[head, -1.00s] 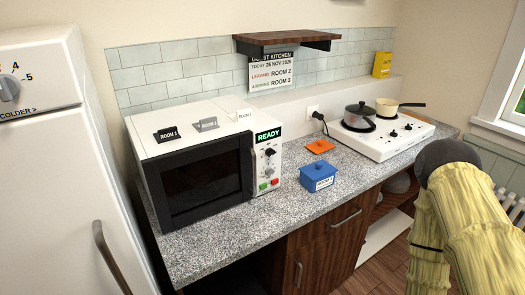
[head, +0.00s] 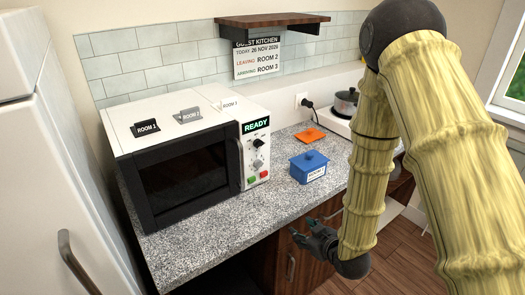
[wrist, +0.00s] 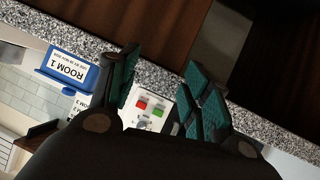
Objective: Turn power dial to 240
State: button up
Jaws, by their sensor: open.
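The white microwave (head: 190,120) stands on the counter at left in the head view, its dark door shut and its display (head: 256,125) reading READY. Its panel has an upper dark knob (head: 257,142) and a lower knob (head: 258,163); their markings are too small to read, so I cannot tell which is the power dial or its setting. My gripper (head: 306,227) is open and empty, in front of the counter edge, right of and below the panel, touching nothing. In the wrist view the panel (wrist: 150,111) shows upside down between the open fingers (wrist: 162,62), its knobs partly hidden.
Red (head: 263,174) and green (head: 251,180) buttons sit below the knobs. My arm covers most of the hob. The counter front is clear.

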jog(key=w+a+r+n+t+y, duration=0.25)
jog(key=w+r, duration=0.25)
jog(key=r, duration=0.5)
jog(key=n+y, duration=0.3)
jog(key=n, duration=0.1)
send_near(259, 144)
jog(key=f+p+x, duration=0.1)
jog(key=p+x, duration=0.2)
jog(key=x, duration=0.5)
jog(key=shift+w+t, duration=0.4)
jog(key=shift+t, duration=0.05)
jog(key=shift+m, duration=0.25)
jog(key=c, duration=1)
